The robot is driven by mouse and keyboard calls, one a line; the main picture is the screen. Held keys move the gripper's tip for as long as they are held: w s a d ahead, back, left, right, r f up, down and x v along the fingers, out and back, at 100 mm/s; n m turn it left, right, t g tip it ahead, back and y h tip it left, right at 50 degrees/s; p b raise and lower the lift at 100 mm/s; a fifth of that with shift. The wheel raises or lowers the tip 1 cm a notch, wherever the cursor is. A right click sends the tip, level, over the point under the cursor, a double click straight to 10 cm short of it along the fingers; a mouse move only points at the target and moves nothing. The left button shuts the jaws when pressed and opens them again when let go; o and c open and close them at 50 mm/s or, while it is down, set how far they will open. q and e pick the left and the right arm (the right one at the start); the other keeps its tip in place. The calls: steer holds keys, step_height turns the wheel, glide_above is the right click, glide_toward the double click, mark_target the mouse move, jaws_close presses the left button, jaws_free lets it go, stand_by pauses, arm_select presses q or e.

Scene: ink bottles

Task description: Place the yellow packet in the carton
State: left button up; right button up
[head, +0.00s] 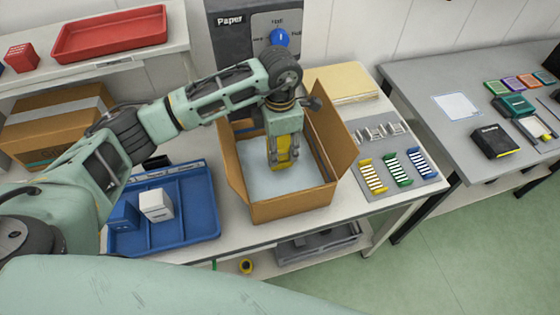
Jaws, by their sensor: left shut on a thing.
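The carton (290,209) is an open brown box on the white table, with its flaps folded outward and a pale bottom. My left gripper (281,163) points down inside the carton's opening. It is shut on the yellow packet (284,146), which is partly hidden by the fingers. I cannot tell whether the packet touches the carton's bottom. My right gripper is not in view.
A blue tray (190,229) with a white box (156,205) and a blue box (124,216) stands left of the carton. Colored racks (398,168) lie to the right. A grey dispenser (232,45) stands behind. A grey table (430,85) is at the far right.

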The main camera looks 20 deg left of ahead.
mark_target(280, 163)
arm_select(q)
step_height(280, 163, down, 2)
steer(key=shift+s+f+p, duration=0.15)
steer(key=shift+p, duration=0.2)
steer(key=shift+f, duration=0.35)
step_height(280, 163, down, 4)
steer(key=shift+r+p, duration=0.15)
steer(key=shift+p, duration=0.55)
steer(key=shift+f+b, duration=0.3)
steer(key=shift+b, duration=0.05)
steer(key=o, duration=1.3)
steer(key=shift+r, duration=0.1)
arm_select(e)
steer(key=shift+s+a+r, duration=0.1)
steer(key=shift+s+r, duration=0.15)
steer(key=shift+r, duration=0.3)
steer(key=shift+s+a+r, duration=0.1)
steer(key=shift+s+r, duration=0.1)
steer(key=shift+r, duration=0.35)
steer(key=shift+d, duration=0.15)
